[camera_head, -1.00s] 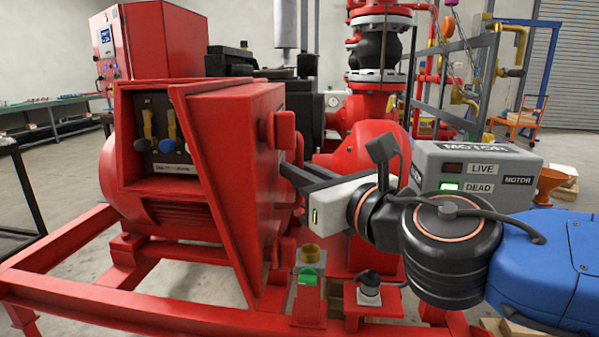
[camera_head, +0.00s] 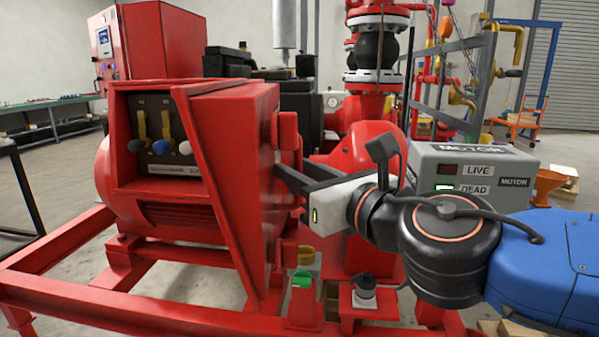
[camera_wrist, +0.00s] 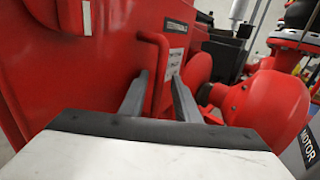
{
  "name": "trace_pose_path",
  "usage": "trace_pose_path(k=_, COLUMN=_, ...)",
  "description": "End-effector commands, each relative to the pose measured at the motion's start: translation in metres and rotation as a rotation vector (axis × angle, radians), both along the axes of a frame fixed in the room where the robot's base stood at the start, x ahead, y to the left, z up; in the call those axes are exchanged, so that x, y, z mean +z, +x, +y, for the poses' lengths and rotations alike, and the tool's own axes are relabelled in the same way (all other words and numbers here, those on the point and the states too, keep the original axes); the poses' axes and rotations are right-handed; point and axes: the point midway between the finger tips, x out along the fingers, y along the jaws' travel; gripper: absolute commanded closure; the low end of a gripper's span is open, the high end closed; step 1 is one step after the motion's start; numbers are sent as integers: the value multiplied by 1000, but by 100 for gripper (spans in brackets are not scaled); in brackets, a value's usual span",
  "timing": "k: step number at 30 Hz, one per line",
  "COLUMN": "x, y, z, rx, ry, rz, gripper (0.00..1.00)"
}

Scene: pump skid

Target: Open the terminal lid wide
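The red terminal box (camera_head: 150,197) sits on top of the red motor. Its lid (camera_head: 222,160) stands swung open, a slanted red panel at the box's right side. Inside the box, black, blue and white terminals (camera_head: 159,147) with yellow links show. My gripper (camera_head: 290,178) reaches to the lid's outer face from the right; its fingertips are partly hidden by the lid in the head view. In the wrist view, a red bar handle (camera_wrist: 163,70) on the lid lies between my two spread fingers (camera_wrist: 159,88). I see a gap between the fingers and no clear squeeze on the bar.
A grey motor indicator box (camera_head: 465,160) stands close behind my wrist, with its DEAD lamp lit green. A red pump casing (camera_wrist: 265,97) is right of my fingers. Red skid rails (camera_head: 130,300) run low in front.

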Motion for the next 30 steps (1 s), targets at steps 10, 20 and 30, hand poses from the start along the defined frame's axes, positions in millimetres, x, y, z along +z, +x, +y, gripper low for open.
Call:
trace_pose_path(k=10, x=0, y=-4, z=-2, rx=1, ry=1, rz=0, gripper=71)
trace_pose_path(k=20, x=1, y=-36, z=-21, rx=5, ry=4, rz=-2, gripper=71)
trace_pose_path(k=30, x=1, y=-61, z=-39, rx=3, ry=3, rz=-3, gripper=71)
